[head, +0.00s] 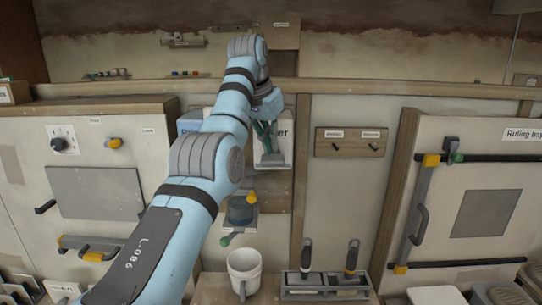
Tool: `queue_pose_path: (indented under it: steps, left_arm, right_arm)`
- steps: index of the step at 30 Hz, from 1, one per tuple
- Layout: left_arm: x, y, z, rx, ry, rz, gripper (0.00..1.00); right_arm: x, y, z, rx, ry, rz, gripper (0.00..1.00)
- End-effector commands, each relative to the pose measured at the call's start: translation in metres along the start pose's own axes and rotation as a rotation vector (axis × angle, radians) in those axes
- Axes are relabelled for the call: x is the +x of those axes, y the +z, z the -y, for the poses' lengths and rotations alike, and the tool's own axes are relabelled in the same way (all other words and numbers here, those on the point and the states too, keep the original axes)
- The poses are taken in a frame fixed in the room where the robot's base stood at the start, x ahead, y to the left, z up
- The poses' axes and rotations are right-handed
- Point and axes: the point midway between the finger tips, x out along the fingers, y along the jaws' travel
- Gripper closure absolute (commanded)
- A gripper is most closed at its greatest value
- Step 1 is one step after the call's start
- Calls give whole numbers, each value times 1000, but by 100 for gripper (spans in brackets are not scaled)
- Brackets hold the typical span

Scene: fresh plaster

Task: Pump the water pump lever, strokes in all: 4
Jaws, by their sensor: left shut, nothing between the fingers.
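My left arm reaches in from the lower left to a pale wall unit whose label is mostly hidden, only "er" showing at its right. My left gripper (265,139) points down in front of this unit, shut with nothing in it. A grey bar-like part (274,159) shows right at the fingertips; I cannot tell if it is the pump lever or if they touch. Below is a fixture with a dark blue-grey body (239,212), a yellow knob (252,198) and a green-tipped part (226,240). My forearm hides much of the area. My right gripper is out of view.
A white mug (243,267) stands below the fixture. A rack (325,285) with two handled tools is to its right. A two-hook board (350,142) hangs on the wall. Cabinet doors with handles flank both sides; the wall panel between hooks and rack is clear.

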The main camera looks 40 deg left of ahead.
Motion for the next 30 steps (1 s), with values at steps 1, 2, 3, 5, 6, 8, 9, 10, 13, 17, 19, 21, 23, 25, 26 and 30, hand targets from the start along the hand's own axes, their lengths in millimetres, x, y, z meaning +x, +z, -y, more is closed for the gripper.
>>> queue_pose_path:
  steps: [1, 2, 3, 5, 6, 8, 9, 10, 13, 17, 19, 21, 23, 25, 26, 30]
  left_arm:
    - [6, 2, 0, 0, 0, 0, 100]
    - [8, 3, 0, 0, 0, 1, 100]
    - [10, 4, 0, 0, 0, 1, 100]
    - [14, 6, 0, 0, 0, 1, 100]
    - [16, 7, 0, 0, 0, 1, 100]
    - [20, 8, 0, 0, 0, 1, 100]
    - [22, 9, 0, 0, 0, 1, 100]
    - [23, 10, 0, 0, 0, 1, 100]
    - [29, 12, 0, 0, 0, 1, 100]
    - [36, 15, 0, 0, 0, 1, 100]
    - [40, 17, 0, 0, 0, 1, 100]
    - [44, 19, 0, 0, 0, 1, 100]
    - [43, 18, 0, 0, 0, 1, 100]
    - [40, 17, 0, 0, 0, 1, 100]
    - [38, 16, 0, 0, 0, 1, 100]
    - [21, 9, 0, 0, 0, 1, 100]
  right_arm:
    - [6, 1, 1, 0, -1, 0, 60]
    - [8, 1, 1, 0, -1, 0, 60]
    - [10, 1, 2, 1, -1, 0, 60]
    - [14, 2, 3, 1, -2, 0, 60]
    - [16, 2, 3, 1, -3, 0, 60]
    - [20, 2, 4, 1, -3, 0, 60]
    - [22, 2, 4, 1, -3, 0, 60]
    - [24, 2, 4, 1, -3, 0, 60]
    - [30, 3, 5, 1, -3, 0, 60]
    - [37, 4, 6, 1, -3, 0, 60]
    - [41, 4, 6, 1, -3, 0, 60]
    - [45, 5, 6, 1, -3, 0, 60]
    - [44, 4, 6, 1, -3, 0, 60]
    - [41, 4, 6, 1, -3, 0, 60]
    - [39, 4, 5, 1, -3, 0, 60]
    - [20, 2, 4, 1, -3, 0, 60]
